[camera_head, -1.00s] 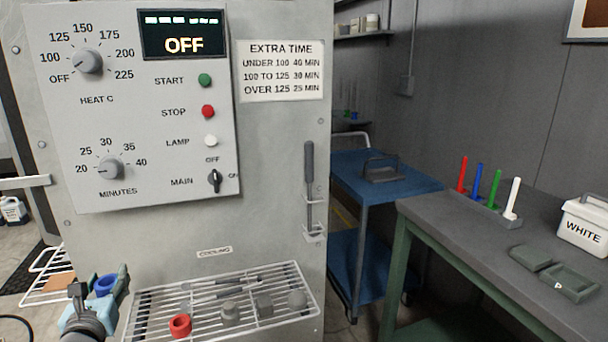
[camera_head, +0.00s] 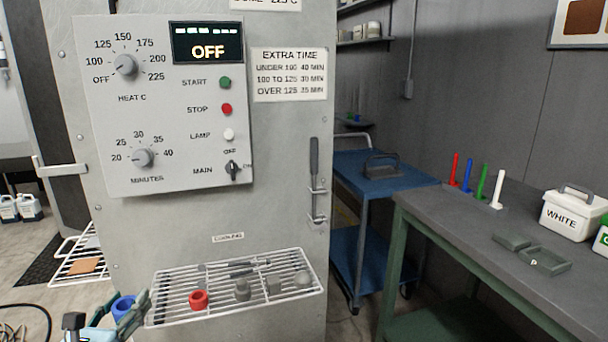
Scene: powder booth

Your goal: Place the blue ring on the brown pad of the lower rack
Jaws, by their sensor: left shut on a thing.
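The blue ring (camera_head: 123,308) is at the lower left of the head view, between the fingers of my left gripper (camera_head: 124,312). The gripper is shut on it and holds it left of the cooling rack, low in the picture. A brown pad (camera_head: 83,266) lies on a white wire rack (camera_head: 68,282) at the left side of the oven, farther back than the ring. The ring is apart from the pad. My right gripper is not in view.
The cooling rack (camera_head: 160,318) on the oven front holds a red ring (camera_head: 198,300) and several grey pieces. The oven's door handle (camera_head: 62,170) juts out above the left rack. A grey bench (camera_head: 450,215) and a blue cart (camera_head: 400,187) stand at right.

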